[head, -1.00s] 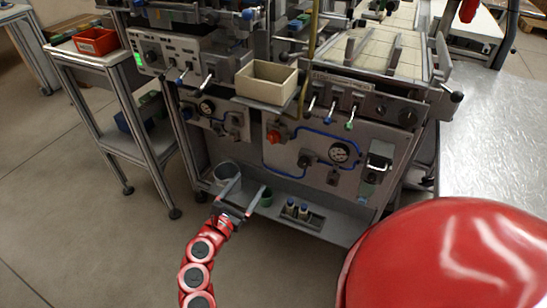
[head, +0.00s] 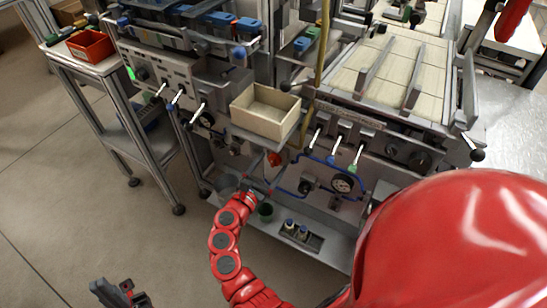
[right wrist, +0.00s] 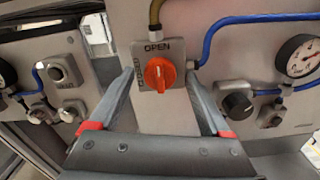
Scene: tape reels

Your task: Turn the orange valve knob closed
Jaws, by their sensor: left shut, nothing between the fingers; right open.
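The orange valve knob (right wrist: 158,74) faces me in the right wrist view, on a grey plate marked OPEN above it and a second, sideways label at its left. Its ridge is near upright, with a pale line towards OPEN. In the head view the knob (head: 275,158) is partly hidden by my right gripper (head: 270,168). That gripper is open, with one finger on each side of the knob in the wrist view; no contact shows. My left gripper (head: 122,294) is shut and empty at the lower left, away from the panel.
A beige bin (head: 262,124) sits above the knob. A hose and blue pipe (right wrist: 245,20) run beside it. A gauge (right wrist: 300,58) and a black knob (right wrist: 237,103) are to the right. A lower shelf holds small bottles (head: 290,226). The floor at left is clear.

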